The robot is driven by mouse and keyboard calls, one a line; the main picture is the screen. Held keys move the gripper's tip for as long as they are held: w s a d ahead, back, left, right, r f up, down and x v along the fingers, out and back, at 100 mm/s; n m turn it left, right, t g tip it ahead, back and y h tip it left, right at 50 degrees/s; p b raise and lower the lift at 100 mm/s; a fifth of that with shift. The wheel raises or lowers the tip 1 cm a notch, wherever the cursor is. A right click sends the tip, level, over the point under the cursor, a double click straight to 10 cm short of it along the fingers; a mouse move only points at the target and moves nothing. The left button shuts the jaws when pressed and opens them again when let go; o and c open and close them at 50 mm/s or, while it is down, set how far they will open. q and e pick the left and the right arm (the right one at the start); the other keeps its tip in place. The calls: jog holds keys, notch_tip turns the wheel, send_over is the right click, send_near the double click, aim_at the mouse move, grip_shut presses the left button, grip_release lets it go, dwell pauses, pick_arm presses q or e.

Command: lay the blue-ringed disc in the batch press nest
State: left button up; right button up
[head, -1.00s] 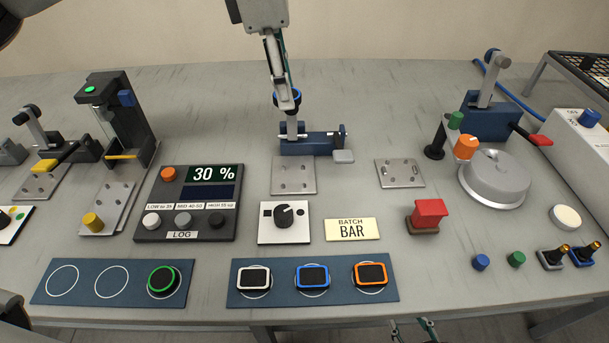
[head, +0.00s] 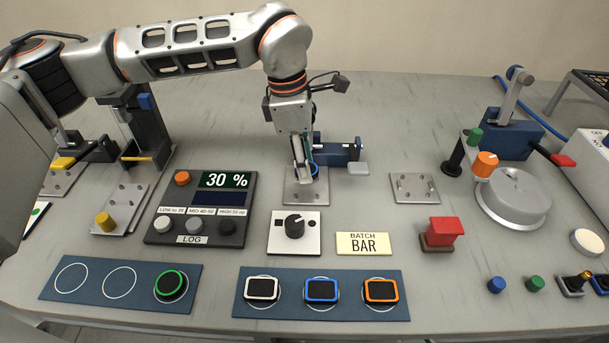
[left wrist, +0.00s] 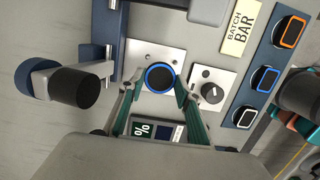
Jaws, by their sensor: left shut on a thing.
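The blue-ringed disc (left wrist: 159,78) is black with a blue rim, held between the two green fingers of my left gripper (left wrist: 160,90). In the head view only a bit of its blue rim (head: 315,169) shows behind the fingers. My left gripper (head: 308,173) points down, shut on the disc, over the metal plate (head: 306,197) in front of the blue clamp body (head: 335,153). I cannot tell whether the disc touches the plate. What seems to be my right gripper (left wrist: 290,128) shows partly at the left wrist view's right edge; its jaws are unclear.
A dial panel (head: 294,232) and the BATCH BAR sign (head: 362,243) lie in front of the plate. The 30 % display box (head: 200,209) stands left, a red block (head: 441,233) right. White-, blue- and orange-framed pieces lie on a front mat (head: 240,306).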

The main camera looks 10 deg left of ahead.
aim_at(304, 188)
pick_arm(q)
jog(key=shift+f, duration=2.1)
jog(key=shift+f, duration=0.2)
jog(key=o, duration=1.1)
jog(key=r, duration=0.4)
jog(key=a+r, duration=0.1)
jog(key=r, duration=0.7)
jog(key=shift+s+a+r, duration=0.15)
jog(key=shift+s+a, duration=0.05)
jog(key=shift+a, duration=0.2)
